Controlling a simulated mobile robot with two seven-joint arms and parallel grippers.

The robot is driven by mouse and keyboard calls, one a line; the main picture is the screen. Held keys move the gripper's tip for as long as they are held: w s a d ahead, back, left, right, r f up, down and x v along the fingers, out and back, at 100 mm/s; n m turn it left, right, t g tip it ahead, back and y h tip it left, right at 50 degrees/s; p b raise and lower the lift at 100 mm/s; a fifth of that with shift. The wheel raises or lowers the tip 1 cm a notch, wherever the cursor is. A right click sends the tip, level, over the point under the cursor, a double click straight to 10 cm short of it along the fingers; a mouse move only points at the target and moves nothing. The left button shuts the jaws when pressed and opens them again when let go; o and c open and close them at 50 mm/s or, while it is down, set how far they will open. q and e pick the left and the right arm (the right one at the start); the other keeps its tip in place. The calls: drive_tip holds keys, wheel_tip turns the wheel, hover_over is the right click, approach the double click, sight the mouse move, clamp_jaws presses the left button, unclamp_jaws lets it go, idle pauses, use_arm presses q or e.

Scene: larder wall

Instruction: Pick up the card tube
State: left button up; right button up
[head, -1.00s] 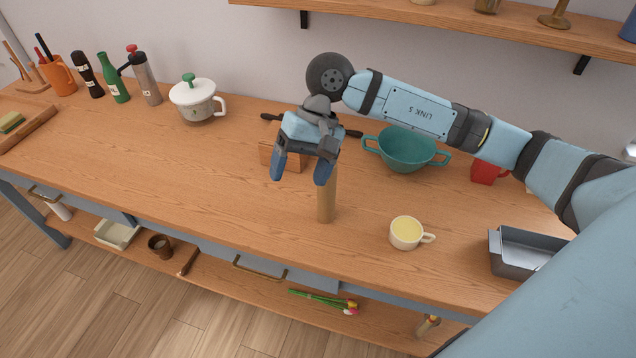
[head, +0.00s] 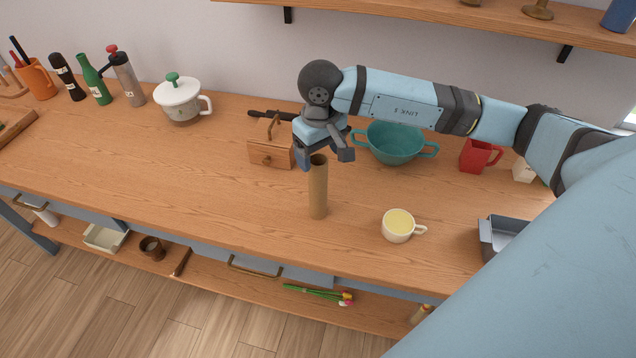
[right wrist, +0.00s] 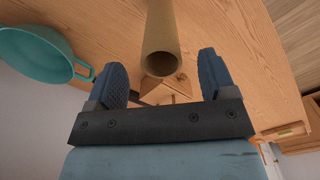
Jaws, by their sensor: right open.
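The card tube (head: 318,192) is a plain brown hollow cylinder standing upright on the wooden counter (head: 120,165). In the right wrist view the tube (right wrist: 162,30) shows its open end, lined up between the two blue fingers and a little beyond them. My right gripper (head: 322,157) is open and empty at the tube's upper end. In the right wrist view its fingers (right wrist: 161,76) stand apart with clear space on both sides of the tube. I cannot tell how far the fingertips are from it. My left gripper is not in view.
A small wooden box (head: 268,154) stands behind the tube to the left. A teal pot (head: 395,145) is behind to the right, and a cream cup (head: 398,226) is nearer right. A grey tin (head: 500,238) lies further right. The counter left of the tube is clear.

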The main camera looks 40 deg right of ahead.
sight(319, 165)
drive_tip(key=f, duration=0.1)
drive_tip(key=f+p, duration=0.1)
drive_tip(key=f, duration=0.2)
drive_tip(key=shift+w+f, duration=0.2)
drive_tip(key=shift+w, duration=0.05)
drive_tip(key=shift+c, duration=0.2)
drive_tip(key=c, duration=1.2)
drive_tip(key=shift+o, duration=0.2)
drive_tip(key=shift+r, duration=0.15)
